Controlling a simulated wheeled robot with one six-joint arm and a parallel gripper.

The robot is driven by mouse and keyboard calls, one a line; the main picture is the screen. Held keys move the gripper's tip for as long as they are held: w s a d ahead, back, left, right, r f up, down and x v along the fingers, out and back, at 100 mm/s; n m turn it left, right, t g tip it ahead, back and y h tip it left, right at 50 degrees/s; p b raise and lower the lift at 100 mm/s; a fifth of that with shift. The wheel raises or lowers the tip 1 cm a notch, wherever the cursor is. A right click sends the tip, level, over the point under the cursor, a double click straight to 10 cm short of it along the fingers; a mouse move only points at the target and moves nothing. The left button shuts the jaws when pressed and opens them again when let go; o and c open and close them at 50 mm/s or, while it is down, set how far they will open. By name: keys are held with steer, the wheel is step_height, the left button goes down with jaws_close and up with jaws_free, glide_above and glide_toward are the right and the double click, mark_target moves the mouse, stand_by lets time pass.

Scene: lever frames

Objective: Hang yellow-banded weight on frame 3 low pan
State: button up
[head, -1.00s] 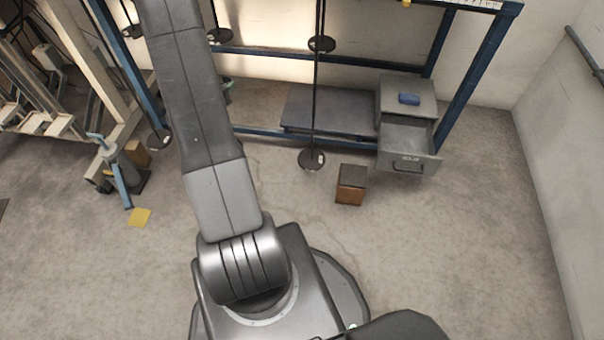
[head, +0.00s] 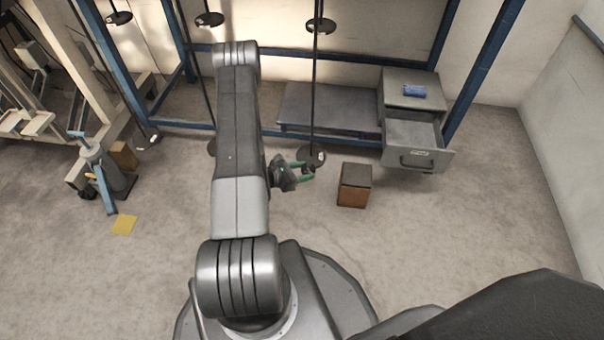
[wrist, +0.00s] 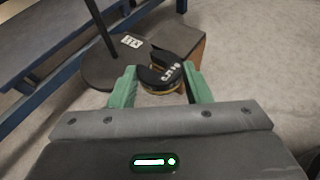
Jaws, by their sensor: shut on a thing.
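My gripper (head: 306,170) has green fingers and is low in front of the blue frame. In the wrist view, my gripper (wrist: 160,82) is shut on a dark, slotted round weight (wrist: 158,72) with a yellowish band along its lower edge. A low pan (wrist: 105,68), a dark disc on a thin rod with a white label, is just beyond the weight, to its left. The label is too small to read surely. In the head view, the low pan (head: 316,153) hangs by the fingertips. I cannot tell whether weight and pan touch.
A brown box with a dark top (head: 354,186) stands on the floor right of the gripper. An open grey drawer (head: 418,150) juts out at the right. Other pans (head: 320,26) hang higher and to the left. The floor in front is clear.

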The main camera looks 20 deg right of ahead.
mark_target(310, 153)
steer(key=w+d, duration=0.1)
steer(key=w, duration=0.1)
steer(key=w+d, duration=0.1)
steer(key=shift+w+d, duration=0.15)
steer(key=shift+w, duration=0.2)
steer(key=shift+w+d+b, duration=0.15)
steer(key=shift+w+b, duration=0.2)
stand_by(0.7)
steer(key=shift+w+d+b, duration=0.4)
steer(key=shift+w+d, duration=0.1)
steer(key=shift+w, duration=0.3)
steer(key=shift+w+d+b, duration=0.35)
steer(key=shift+w+b, duration=0.05)
steer(key=shift+w, duration=0.15)
stand_by(0.5)
steer(key=shift+f+b, duration=0.4)
steer(key=shift+b, duration=0.1)
stand_by(0.4)
steer(key=o, duration=1.1)
